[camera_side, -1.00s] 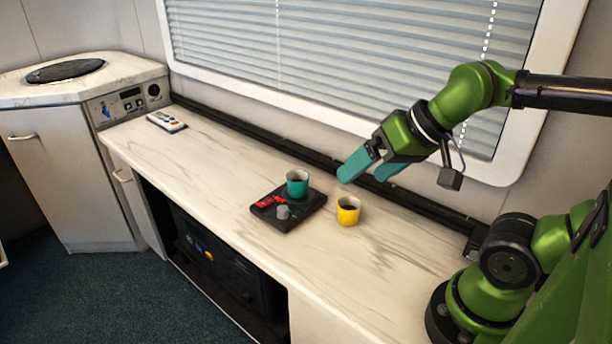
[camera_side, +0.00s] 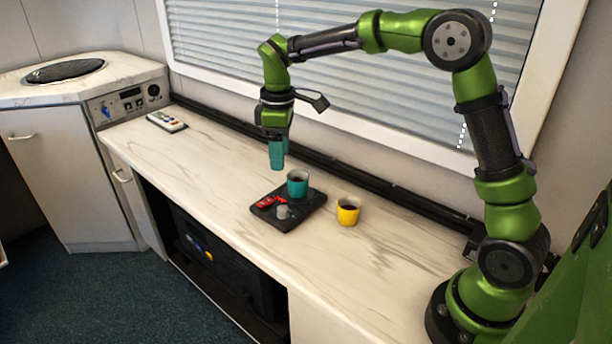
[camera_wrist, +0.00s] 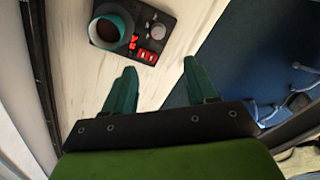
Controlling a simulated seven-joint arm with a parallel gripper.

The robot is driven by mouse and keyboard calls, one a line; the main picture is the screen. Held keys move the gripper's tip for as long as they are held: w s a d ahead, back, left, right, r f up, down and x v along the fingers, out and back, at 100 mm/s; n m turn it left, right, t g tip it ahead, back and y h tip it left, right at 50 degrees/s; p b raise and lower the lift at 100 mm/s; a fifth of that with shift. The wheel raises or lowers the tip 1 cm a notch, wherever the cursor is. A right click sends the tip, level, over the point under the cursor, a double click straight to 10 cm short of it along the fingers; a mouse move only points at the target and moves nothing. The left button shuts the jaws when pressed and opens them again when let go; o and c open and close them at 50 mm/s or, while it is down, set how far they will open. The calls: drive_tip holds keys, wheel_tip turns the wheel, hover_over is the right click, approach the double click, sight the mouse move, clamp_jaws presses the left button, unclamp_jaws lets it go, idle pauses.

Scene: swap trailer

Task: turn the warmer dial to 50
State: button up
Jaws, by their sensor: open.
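The warmer (camera_side: 308,207) is a flat black square unit on the counter, with a grey dial (camera_side: 283,212) and a red display (camera_side: 265,201) at its front left. The number on the display is too small to read. A teal cup (camera_side: 298,184) with dark contents stands on the warmer. My gripper (camera_side: 277,167) points down, above the counter and behind the warmer to the left. In the wrist view its two teal fingers (camera_wrist: 157,75) are apart with nothing between them. The dial (camera_wrist: 154,31) and display (camera_wrist: 148,57) show beyond the fingertips, apart from them.
A yellow cup (camera_side: 348,211) with dark contents stands right of the warmer. A remote (camera_side: 166,121) lies at the counter's far left. A black rail runs along the wall behind. The counter between remote and warmer is clear.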

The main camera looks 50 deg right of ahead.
sight(283, 208)
wheel_tip(283, 208, down, 15)
drive_tip(key=shift+w+d+f+n, duration=0.1)
drive_tip(key=shift+f+n, duration=0.1)
drive_tip(key=shift+n, duration=0.8)
drive_tip(key=c, duration=1.1)
drive_tip(key=shift+o, duration=0.2)
